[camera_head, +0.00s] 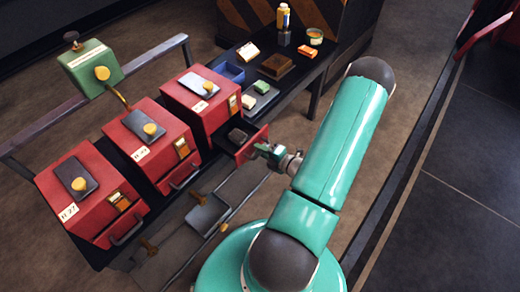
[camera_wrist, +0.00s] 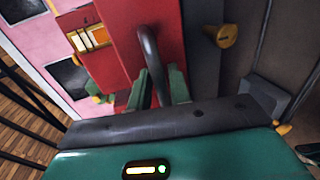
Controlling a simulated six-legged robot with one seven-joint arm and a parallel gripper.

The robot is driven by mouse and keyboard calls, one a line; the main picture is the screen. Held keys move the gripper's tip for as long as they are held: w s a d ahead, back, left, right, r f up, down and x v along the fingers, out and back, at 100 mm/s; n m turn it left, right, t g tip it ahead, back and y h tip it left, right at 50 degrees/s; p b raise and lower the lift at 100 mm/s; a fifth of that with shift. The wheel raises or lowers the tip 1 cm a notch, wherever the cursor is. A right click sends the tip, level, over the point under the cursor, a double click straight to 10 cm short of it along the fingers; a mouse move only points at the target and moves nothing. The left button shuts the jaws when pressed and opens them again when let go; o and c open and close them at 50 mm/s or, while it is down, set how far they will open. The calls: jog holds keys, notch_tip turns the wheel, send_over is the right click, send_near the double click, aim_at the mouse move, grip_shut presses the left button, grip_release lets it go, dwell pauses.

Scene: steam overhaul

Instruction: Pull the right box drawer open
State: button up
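The right red box (camera_head: 200,98) stands at the far end of a row of three on a dark bench. Its drawer (camera_head: 250,146) is partly out toward my arm, and a dark block (camera_head: 238,137) shows in it. My gripper (camera_head: 262,150) is at the drawer front. In the wrist view, the curved dark handle (camera_wrist: 149,50) stands out from the red drawer front (camera_wrist: 116,45). My gripper's green fingers (camera_wrist: 160,88) lie on both sides of the handle and look closed on it.
The middle red box (camera_head: 150,143) and left red box (camera_head: 90,190) have their drawers shut. A green box (camera_head: 90,66) is on the rail behind. Small items, a blue tray (camera_head: 228,72) and a bottle (camera_head: 283,17) stand on the far bench. Floor at right is clear.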

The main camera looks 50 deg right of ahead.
jog(key=shift+o, duration=0.7)
jog(key=v, duration=1.3)
jog(key=shift+s, duration=0.4)
jog(key=shift+a+r, duration=0.1)
